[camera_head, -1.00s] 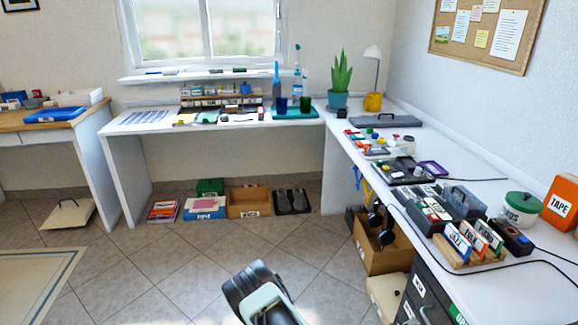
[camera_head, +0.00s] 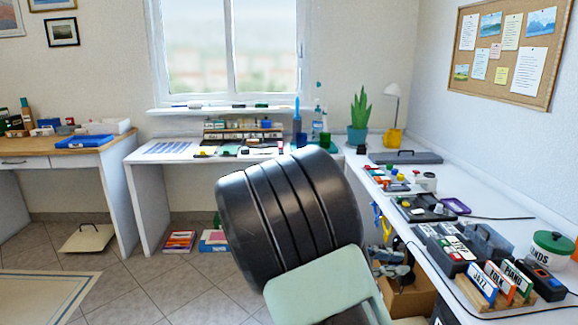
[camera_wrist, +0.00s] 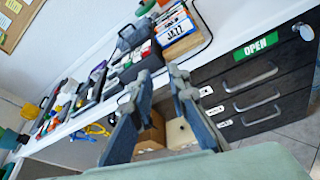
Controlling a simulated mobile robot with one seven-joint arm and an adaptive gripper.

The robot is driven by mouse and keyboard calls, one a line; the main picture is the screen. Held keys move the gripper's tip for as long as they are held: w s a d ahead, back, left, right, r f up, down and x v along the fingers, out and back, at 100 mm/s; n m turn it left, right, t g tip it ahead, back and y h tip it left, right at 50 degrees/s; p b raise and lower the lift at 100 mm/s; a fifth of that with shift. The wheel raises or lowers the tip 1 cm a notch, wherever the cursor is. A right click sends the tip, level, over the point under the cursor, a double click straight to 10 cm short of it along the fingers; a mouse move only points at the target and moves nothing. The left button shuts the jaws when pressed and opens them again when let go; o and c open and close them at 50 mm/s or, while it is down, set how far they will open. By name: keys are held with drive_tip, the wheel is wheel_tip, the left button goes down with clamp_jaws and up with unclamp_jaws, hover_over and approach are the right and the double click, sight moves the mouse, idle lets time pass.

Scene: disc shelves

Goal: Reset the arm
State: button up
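My gripper (camera_wrist: 163,84) shows in the wrist view. Its two dark fingers stand apart with nothing between them, so it is open and empty. It points over the floor beside the right-hand desk, with a cardboard box and the dark drawer cabinet beyond it. In the head view a large dark ribbed part of my arm with a pale green link rises from the bottom centre.
The white right-hand desk (camera_head: 408,215) holds disc dividers, trays and a white tub (camera_head: 552,250). A cardboard box (camera_head: 407,298) is on the floor below the desk.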

wheel_tip(320, 180, up, 12)
drive_tip(key=s+a+m+t+y+b, duration=0.1)
drive_tip(key=s+m+t+y, duration=0.15)
drive_tip(key=m+y, duration=0.6)
drive_tip(key=s+a+f+m+y+p, duration=0.25)
drive_tip(key=s+a+m, duration=0.2)
drive_tip(key=s, duration=0.55)
drive_tip(key=s+a+f+m+y+p, duration=0.1)
drive_tip(key=s+a+f+m+y, duration=0.3)
drive_tip(key=s, duration=0.6)
wheel_tip(320, 180, up, 29)
drive_tip(key=a+p, duration=0.1)
drive_tip(key=p, duration=2.7)
drive_tip(key=shift+a+r+n+h, duration=0.15)
drive_tip(key=shift+n+h, duration=0.15)
drive_tip(key=shift+h, duration=0.1)
